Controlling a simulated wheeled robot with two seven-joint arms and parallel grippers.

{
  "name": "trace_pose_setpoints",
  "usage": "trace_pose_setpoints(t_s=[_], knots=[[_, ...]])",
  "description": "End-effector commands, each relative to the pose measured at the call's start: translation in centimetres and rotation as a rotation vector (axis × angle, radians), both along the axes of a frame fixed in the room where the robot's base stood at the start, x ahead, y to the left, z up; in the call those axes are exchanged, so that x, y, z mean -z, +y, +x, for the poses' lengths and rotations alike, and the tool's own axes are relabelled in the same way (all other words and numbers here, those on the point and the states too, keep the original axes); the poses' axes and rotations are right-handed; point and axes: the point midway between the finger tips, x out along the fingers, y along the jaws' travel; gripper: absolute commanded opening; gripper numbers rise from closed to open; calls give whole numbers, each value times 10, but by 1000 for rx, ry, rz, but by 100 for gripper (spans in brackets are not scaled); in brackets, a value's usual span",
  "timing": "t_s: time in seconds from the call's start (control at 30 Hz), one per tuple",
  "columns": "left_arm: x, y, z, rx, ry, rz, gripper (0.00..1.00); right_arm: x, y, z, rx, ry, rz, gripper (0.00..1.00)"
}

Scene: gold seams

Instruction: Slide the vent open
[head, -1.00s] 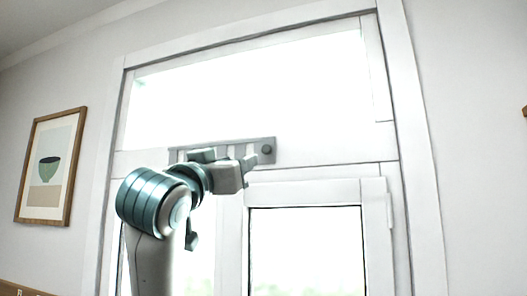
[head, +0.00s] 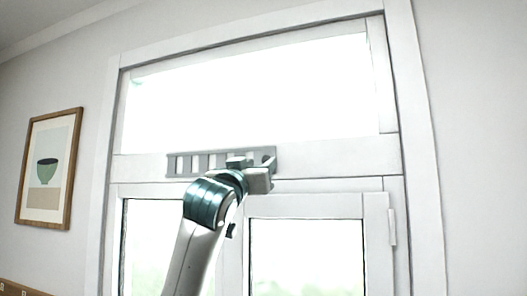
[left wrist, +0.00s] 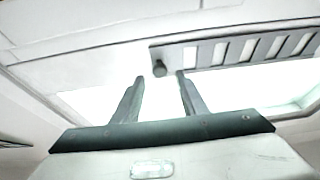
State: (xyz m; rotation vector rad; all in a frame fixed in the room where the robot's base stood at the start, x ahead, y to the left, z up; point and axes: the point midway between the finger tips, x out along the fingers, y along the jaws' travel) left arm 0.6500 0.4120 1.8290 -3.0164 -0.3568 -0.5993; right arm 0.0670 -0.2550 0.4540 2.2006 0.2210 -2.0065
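The vent (head: 188,164) is a grey slotted strip on the white crossbar of the window frame. Several pale slots show along it. My left gripper (head: 261,167) is in front of the vent's right end and hides most of that part in the head view. In the left wrist view the vent (left wrist: 216,54) runs to the upper right, with a small dark round knob (left wrist: 160,68) at its left end. The two fingers of my left gripper (left wrist: 160,76) are apart, with the knob between their tips in the picture. Contact cannot be told. My right gripper is out of view.
A bright upper pane (head: 250,85) lies above the crossbar, and a lower sash (head: 306,204) below it. A framed picture (head: 48,168) hangs on the wall at the left. A wooden edge (head: 22,289) shows at lower left.

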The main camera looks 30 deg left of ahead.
Motion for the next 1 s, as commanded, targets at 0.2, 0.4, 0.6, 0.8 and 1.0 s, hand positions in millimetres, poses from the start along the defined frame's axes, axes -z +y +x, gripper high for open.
trace_pose_setpoints(t_s=[0.2, 0.4, 0.6, 0.8, 1.0], knots=[[-12, 6, 24, -1, 1, 0, 39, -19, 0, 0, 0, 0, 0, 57], [-14, 8, 31, -1, 0, 1, 39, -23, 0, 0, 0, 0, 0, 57], [-13, 8, 32, 0, -1, 1, 39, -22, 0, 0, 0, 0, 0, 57], [-13, 8, 32, 0, -1, 0, 10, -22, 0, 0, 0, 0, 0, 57], [-13, 7, 32, 0, -1, 0, 0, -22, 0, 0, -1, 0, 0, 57]])
